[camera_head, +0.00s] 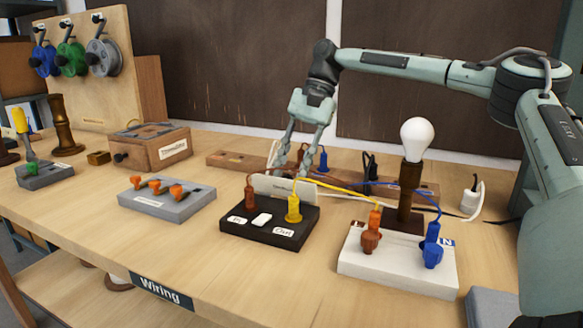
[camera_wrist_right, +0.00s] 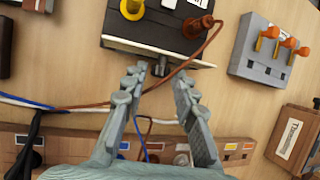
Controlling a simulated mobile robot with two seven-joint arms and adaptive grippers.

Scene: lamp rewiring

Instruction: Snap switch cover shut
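The black switch box (camera_head: 268,228) sits mid-table with "In" and "Out" labels, a brown plug and a yellow plug in it. Its pale cover (camera_head: 287,187) stands upright along the box's back edge, open. In the right wrist view the cover (camera_wrist_right: 150,48) is seen nearly edge-on, with a small dark knob (camera_wrist_right: 161,67) on it. My right gripper (camera_head: 307,163) is just behind the cover. In the wrist view its fingers (camera_wrist_right: 157,80) are spread apart on either side of the knob, holding nothing that I can see. My left gripper is out of view.
A white terminal block (camera_head: 398,272) and the lit-white bulb lamp (camera_head: 416,140) stand to the right. A grey block with orange levers (camera_head: 166,203) lies left. Yellow, blue and brown wires run close to the gripper. A wooden rack (camera_head: 235,160) lies behind.

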